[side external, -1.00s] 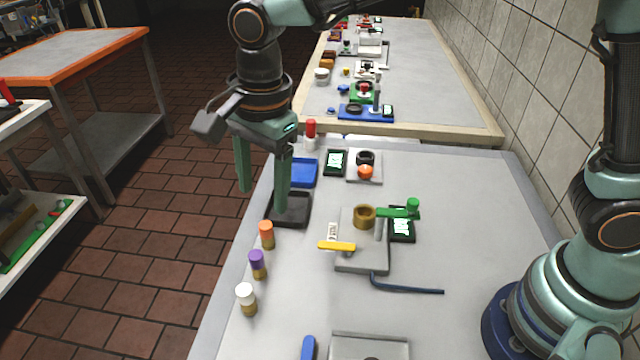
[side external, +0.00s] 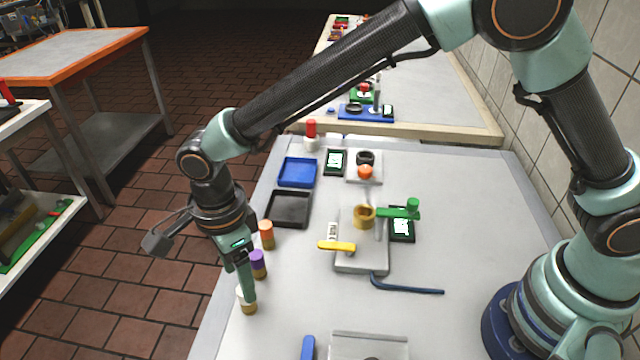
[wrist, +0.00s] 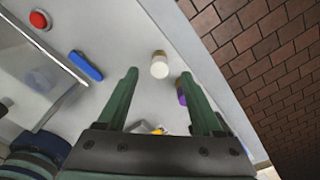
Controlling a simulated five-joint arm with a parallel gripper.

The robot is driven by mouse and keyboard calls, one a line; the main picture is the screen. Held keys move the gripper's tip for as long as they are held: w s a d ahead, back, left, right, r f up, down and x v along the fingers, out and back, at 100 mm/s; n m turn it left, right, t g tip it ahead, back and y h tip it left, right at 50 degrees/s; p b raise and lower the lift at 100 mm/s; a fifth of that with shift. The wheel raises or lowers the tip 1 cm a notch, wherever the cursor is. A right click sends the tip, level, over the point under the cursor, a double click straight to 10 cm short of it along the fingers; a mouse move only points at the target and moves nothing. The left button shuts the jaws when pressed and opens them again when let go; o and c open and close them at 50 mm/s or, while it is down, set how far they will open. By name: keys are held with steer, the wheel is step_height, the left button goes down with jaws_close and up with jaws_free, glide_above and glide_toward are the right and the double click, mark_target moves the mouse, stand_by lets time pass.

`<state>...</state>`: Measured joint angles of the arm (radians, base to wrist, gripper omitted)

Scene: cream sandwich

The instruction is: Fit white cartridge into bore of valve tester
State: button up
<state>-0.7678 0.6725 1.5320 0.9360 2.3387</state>
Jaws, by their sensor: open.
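The white cartridge (side external: 249,309), white-capped with a brass-coloured lower part, stands upright near the table's left edge. In the side view a finger partly hides it. In the wrist view the white cartridge (wrist: 160,66) appears between and slightly beyond the fingertips. My gripper (side external: 248,296) is open and empty, pointing down at the cartridge; the wrist view shows both fingers of my gripper (wrist: 158,76) spread apart. I cannot tell its exact height. The valve tester (side external: 350,264) has a grey base, a brass ring-shaped bore (side external: 364,217), a green lever (side external: 398,213) and a yellow handle (side external: 336,246).
Purple (side external: 258,262) and orange (side external: 266,232) cartridges stand in line behind the white one. A black tray (side external: 290,223) and a blue tray (side external: 298,185) lie farther back. A blue hex key (side external: 405,290) lies in front of the tester.

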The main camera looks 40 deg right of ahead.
mark_target(249, 310)
steer(key=shift+d+f, duration=0.1)
steer(key=shift+f, duration=2.3)
jaws_close()
steer(key=shift+r, duration=0.15)
